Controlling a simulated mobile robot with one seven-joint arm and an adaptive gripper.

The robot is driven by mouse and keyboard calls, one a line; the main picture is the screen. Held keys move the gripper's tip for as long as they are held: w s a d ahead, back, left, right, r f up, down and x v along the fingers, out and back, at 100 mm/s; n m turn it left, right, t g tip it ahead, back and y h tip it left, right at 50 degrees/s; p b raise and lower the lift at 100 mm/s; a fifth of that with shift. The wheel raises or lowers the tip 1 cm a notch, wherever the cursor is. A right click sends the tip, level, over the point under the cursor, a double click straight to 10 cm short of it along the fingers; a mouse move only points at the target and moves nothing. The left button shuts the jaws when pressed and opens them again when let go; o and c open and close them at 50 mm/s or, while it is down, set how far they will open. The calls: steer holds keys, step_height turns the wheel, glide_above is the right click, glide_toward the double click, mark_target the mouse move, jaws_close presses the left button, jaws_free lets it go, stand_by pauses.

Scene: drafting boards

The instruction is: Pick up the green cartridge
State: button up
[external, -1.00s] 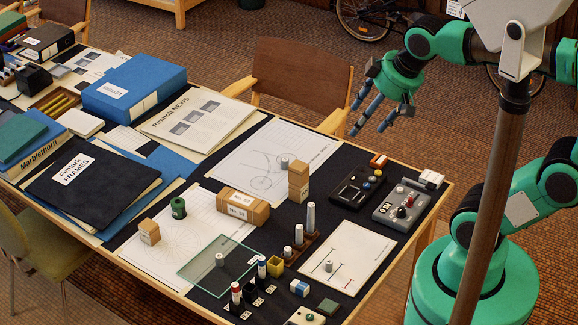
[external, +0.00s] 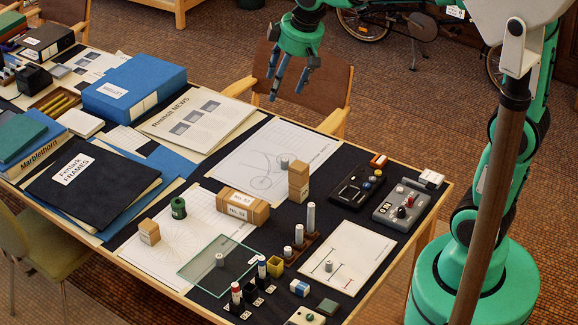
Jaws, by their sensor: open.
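The green cartridge (external: 178,208) is a small dark green cylinder with a pale mark on its side. It stands on the white drawing sheet (external: 196,240), left of the cardboard box labelled No. 52 (external: 243,207). My gripper (external: 287,92) is open and empty, fingers pointing down. It hangs in the air above the far side of the table, in front of the brown chair back. In the picture it is up and to the right of the cartridge, well apart from it.
A small carton (external: 149,232) stands left of the cartridge, and a glass plate (external: 216,264) is in front. A taller carton (external: 298,181), metal cylinders (external: 311,216) and control boxes (external: 401,206) stand to the right. Folders (external: 90,185) and a blue binder (external: 135,86) cover the left.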

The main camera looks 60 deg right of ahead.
steer(key=w+f, duration=0.5)
steer(key=w, duration=0.8)
steer(key=n+g+p, duration=0.1)
steer(key=n+g, duration=0.3)
glide_above(178, 202)
step_height(178, 202, down, 36)
steer(key=f, duration=0.1)
steer(key=shift+w+d, duration=0.1)
steer(key=shift+w, duration=0.1)
steer(key=shift+f, duration=0.1)
steer(key=shift+f, duration=4.25)
steer(key=shift+s+f+b, duration=0.1)
steer(key=shift+f+b, duration=0.4)
steer(key=shift+f, duration=2.05)
